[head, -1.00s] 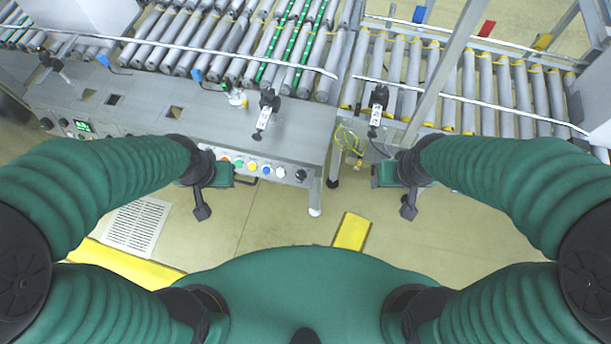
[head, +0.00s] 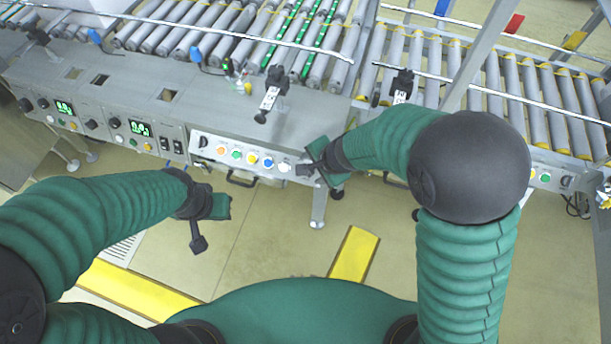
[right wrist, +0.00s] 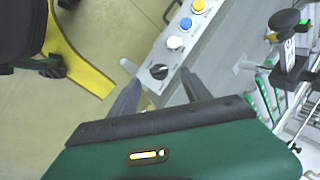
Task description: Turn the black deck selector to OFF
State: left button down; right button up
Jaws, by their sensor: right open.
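A black selector knob (right wrist: 158,71) sits at the end of a grey button panel, beside a white, a blue and a yellow button. In the right wrist view my right gripper (right wrist: 160,83) is open, with its fingertips on either side of the knob; contact cannot be told. In the head view my right gripper (head: 305,170) is at the right end of the button panel (head: 222,157) and covers this knob. Another black knob (head: 203,141) is at that panel's left end. My left gripper (head: 198,240) hangs over the floor, away from the panel; its fingers are unclear.
Roller conveyors (head: 300,40) lie behind the grey deck. A black clamp on a post (head: 270,92) stands on the deck above the panel. More panels with green displays (head: 140,129) are to the left. A yellow floor strip (head: 353,252) lies below.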

aim_at(311, 174)
jog(key=b+x, duration=0.1)
jog(key=x, duration=0.1)
jog(key=d+x, duration=0.1)
jog(key=x, duration=0.2)
jog(key=b+x, duration=0.1)
jog(key=x, duration=0.1)
jog(key=shift+w+d+f+b, duration=0.25)
jog(key=shift+f+b, duration=0.1)
jog(key=shift+f, duration=0.1)
jog(key=shift+a, duration=0.55)
jog(key=shift+c, duration=0.8)
jog(key=shift+d, duration=0.3)
jog(key=c, duration=0.7)
jog(key=shift+c, duration=1.3)
pick_arm(q)
jog(key=f, duration=0.1)
jog(key=d+f, duration=0.1)
jog(key=f, duration=0.1)
jog(key=shift+f, duration=0.25)
pick_arm(e)
jog(key=shift+a, duration=0.1)
grip_shut()
